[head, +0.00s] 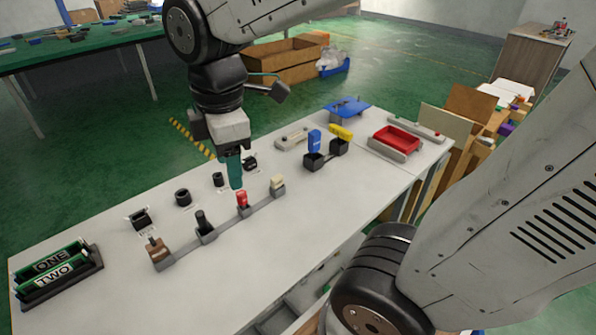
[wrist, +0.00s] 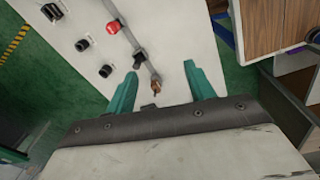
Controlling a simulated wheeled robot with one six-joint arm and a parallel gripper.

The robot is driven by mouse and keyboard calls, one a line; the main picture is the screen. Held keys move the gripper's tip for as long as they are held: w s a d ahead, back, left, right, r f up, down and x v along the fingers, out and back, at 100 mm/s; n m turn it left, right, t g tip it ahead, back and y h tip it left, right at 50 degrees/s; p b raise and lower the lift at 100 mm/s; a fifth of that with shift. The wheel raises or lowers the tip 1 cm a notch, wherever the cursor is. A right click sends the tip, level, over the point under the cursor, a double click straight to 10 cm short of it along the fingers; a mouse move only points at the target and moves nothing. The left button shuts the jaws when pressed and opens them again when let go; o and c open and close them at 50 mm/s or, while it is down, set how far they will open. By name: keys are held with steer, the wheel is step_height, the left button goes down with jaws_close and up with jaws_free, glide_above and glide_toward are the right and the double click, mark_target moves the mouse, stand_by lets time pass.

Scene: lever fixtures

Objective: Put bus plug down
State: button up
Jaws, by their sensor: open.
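Several plug-like pieces stand in a grey rail (head: 222,225) on the white table: a brown one (head: 156,247), a black one (head: 203,220), a red one (head: 242,199) and a cream one (head: 277,183). I cannot tell which is the bus plug. My gripper (head: 235,174) points down over the table, just behind the red piece. In the wrist view my gripper (wrist: 160,84) has its teal fingers wide apart with nothing held. The brown piece (wrist: 155,88) shows between them, farther off, with the black (wrist: 139,57) and red (wrist: 113,27) pieces beyond.
Black sockets (head: 183,197) stand in a row behind the rail. A green-and-black holder marked ONE and TWO (head: 55,270) is at the left end. Blue and yellow levers (head: 315,142) and a red tray (head: 396,139) are to the right. The table front is mostly clear.

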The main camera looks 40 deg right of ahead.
steer(key=s+d+m, duration=0.6)
steer(key=s+m, duration=0.4)
steer(key=m, duration=0.5)
steer(key=shift+s+r, duration=0.2)
steer(key=shift+s, duration=0.05)
